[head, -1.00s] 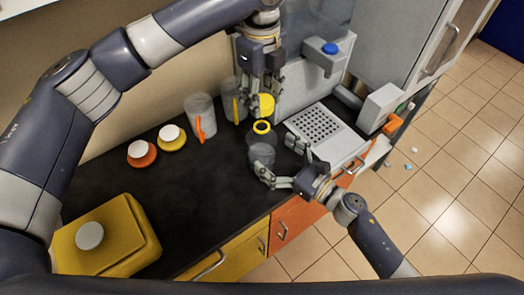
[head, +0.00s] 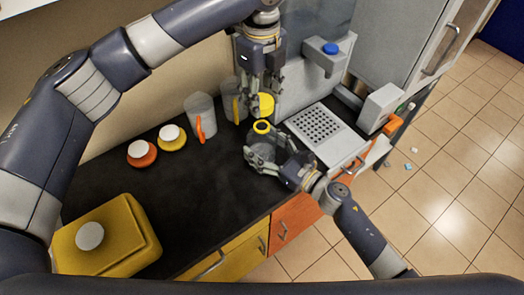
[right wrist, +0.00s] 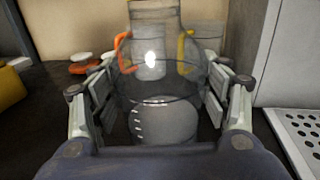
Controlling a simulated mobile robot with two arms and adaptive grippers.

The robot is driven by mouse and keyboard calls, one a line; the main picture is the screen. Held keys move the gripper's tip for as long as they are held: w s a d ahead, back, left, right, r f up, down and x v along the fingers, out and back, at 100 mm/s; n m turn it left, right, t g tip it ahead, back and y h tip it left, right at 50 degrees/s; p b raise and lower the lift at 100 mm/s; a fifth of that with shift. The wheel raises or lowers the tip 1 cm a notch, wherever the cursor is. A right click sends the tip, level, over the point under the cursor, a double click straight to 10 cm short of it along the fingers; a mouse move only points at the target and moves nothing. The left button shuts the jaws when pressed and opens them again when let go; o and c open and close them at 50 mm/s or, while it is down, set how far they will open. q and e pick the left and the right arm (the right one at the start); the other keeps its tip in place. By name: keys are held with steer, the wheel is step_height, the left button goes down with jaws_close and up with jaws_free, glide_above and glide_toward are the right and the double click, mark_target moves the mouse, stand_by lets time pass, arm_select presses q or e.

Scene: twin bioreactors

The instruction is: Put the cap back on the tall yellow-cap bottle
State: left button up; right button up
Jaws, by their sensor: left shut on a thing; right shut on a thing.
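The tall bottle (head: 262,139) is clear, with a yellow ring around its open neck, and stands on the dark counter. My right gripper (head: 264,157) is shut on the bottle's body from the front right. In the right wrist view the clear bottle (right wrist: 160,85) is between my right gripper's two fingers (right wrist: 160,110). The yellow cap (head: 266,104) is in my left gripper (head: 258,106), which is shut on it above and behind the bottle's neck. The cap is apart from the neck. My left fingers hide part of the cap.
Two clear jugs, one with an orange handle (head: 200,128) and one with a yellow handle (head: 235,108), stand left of the bottle. Orange (head: 142,153) and yellow (head: 172,138) lidded items lie farther left. A perforated tray (head: 316,124) is close on the right. The front left counter holds a yellow container (head: 118,240).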

arm_select(q)
glide_above(262, 126)
steer(key=shift+w+f, duration=0.1)
steer(key=shift+f, duration=2.4)
steer(key=shift+f, duration=0.9)
steer(key=shift+f, duration=0.55)
